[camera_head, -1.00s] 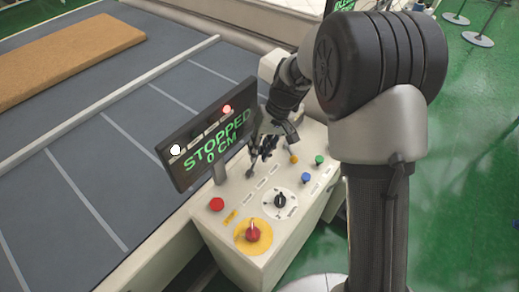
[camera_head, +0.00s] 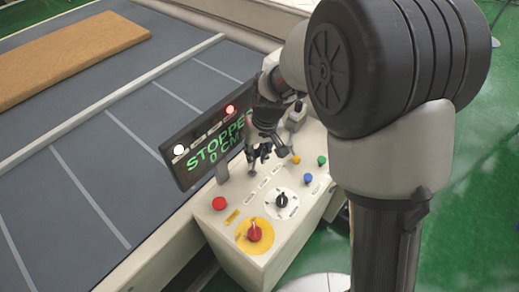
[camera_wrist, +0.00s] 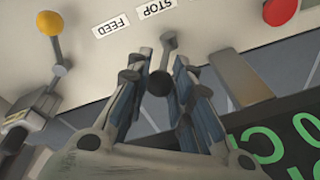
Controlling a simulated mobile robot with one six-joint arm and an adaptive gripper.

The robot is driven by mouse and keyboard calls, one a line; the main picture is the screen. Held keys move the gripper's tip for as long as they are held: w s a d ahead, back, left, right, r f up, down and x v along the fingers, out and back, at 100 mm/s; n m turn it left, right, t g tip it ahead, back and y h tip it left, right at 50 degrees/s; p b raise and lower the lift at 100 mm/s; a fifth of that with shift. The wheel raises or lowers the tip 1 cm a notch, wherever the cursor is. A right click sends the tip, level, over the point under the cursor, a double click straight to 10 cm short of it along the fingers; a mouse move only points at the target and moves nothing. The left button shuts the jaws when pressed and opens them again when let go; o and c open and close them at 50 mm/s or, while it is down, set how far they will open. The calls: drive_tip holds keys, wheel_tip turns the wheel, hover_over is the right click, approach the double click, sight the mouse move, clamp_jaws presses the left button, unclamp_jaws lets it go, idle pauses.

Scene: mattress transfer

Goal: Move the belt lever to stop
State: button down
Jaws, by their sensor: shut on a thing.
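The belt lever (camera_wrist: 161,78) is a grey stem with a dark round knob; in the wrist view it stands between my fingers, next to the STOP label (camera_wrist: 154,8). The FEED label (camera_wrist: 111,26) is to its left. My gripper (camera_wrist: 160,85) is shut on the lever, with fingers on both sides of the knob. In the head view my gripper (camera_head: 257,158) is low over the control panel (camera_head: 240,194), just right of the display (camera_head: 205,135), and mostly hides the lever. The display reads STOPPED, 0 CM, with a red and a white light lit.
The panel also holds a red button (camera_head: 219,203), a red knob on a yellow disc (camera_head: 254,234), a black dial (camera_head: 281,200), and blue, green and orange controls. A brown mattress (camera_head: 65,55) lies on the grey belt (camera_head: 75,145) at left.

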drive_tip(key=shift+s+a+r, duration=0.1)
drive_tip(key=shift+s+a, duration=0.45)
drive_tip(key=shift+s, duration=0.3)
drive_tip(key=c, duration=1.4)
unclamp_jaws()
wheel_tip(320, 180, up, 12)
drive_tip(key=s+d, duration=0.1)
drive_tip(key=shift+d, duration=0.35)
